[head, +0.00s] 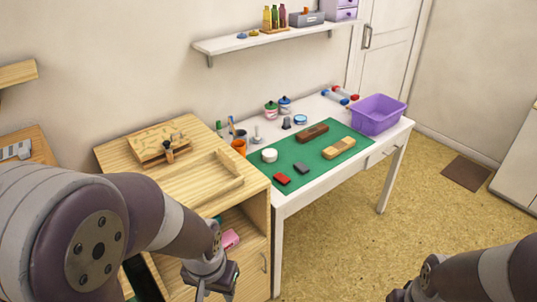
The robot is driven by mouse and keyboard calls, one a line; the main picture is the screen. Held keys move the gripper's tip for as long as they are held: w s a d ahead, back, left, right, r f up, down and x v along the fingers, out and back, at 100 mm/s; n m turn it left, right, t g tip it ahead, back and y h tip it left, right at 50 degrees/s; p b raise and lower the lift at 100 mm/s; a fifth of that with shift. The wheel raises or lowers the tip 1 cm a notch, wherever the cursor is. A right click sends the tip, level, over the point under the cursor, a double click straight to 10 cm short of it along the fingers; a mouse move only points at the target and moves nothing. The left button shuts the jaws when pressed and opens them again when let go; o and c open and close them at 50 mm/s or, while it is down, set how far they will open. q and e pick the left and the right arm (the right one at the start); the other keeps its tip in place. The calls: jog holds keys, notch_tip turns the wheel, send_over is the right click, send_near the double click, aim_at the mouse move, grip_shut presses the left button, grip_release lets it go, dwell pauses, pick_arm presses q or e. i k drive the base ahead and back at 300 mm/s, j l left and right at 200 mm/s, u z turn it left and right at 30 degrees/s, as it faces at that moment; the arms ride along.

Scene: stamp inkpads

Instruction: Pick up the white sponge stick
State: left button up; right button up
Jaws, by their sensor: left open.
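A short white round piece (269,155) stands on the green mat (262,168), near its left edge. A small pale upright piece (257,136) stands on the white table behind it. I cannot tell which, if either, is the white sponge stick. My left gripper (212,292) is open and points down at the bottom of the head view, in front of the wooden cabinet. It is well short of the table and apart from both pieces. My right arm comes in at the bottom right, and its gripper is below the frame.
The white table (292,202) also bears red and dark pads (282,178), brown blocks (312,133), an orange cup (239,147), small pots and a purple basket (378,115). The wooden cabinet (258,200) adjoins it at left. A wall shelf (262,40) hangs above.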

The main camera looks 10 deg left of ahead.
aim_at(256, 138)
jog(key=i+l, duration=0.2)
jog(key=i, duration=0.3)
jog(key=i+l+u, duration=0.15)
jog(key=i, duration=0.4)
jog(key=i+l, duration=0.3)
jog(key=i, duration=0.2)
jog(key=i+l+u, duration=0.15)
jog(key=i, duration=0.35)
jog(key=i+l, duration=0.4)
jog(key=i+u, duration=0.05)
jog(key=i, duration=0.05)
